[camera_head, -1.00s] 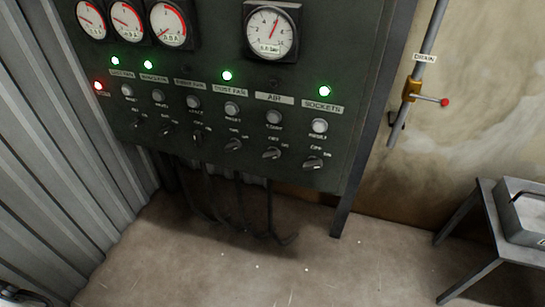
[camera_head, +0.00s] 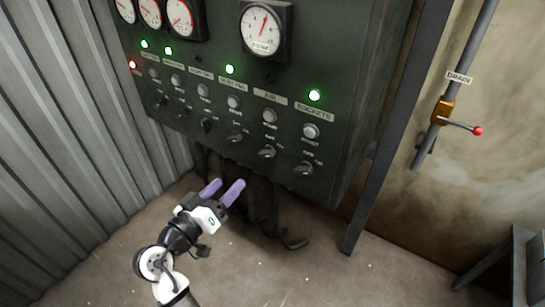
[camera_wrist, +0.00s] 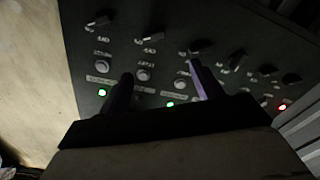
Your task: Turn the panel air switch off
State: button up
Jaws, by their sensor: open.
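The dark green control panel (camera_head: 345,60) fills the upper middle of the head view. The AIR label (camera_head: 270,97) sits between DUST FAN and SOCKETS. Below it are a pale round button and the small dark air switch (camera_head: 267,152); its exact setting is too small to read. No lit lamp shows above AIR. In the wrist view the panel is upside down and the air switch (camera_wrist: 150,37) shows beyond the fingers. My gripper (camera_head: 226,185) is open and empty, its purple fingers below and left of the air switch, apart from it in the picture.
The dust fan switch (camera_head: 235,137) and sockets switch (camera_head: 303,168) flank the air switch closely. Dark cables hang under the panel. A drain pipe with a red-tipped lever (camera_head: 460,126) is on the right wall. Corrugated metal (camera_head: 70,120) stands at left.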

aim_at(263, 154)
jog(key=shift+h, duration=0.3)
jog(key=p+x, duration=0.1)
jog(key=x, duration=0.3)
jog(key=p+x, duration=0.1)
jog(key=x, duration=0.3)
jog(key=p+x, duration=0.1)
jog(key=x, duration=0.4)
jog(key=shift+s+d+f+p, duration=0.3)
jog(key=shift+d, duration=0.05)
jog(key=shift+w+d+f, duration=0.1)
jog(key=shift+w+d, duration=0.25)
jog(key=shift+w, duration=0.1)
jog(key=c, duration=1)
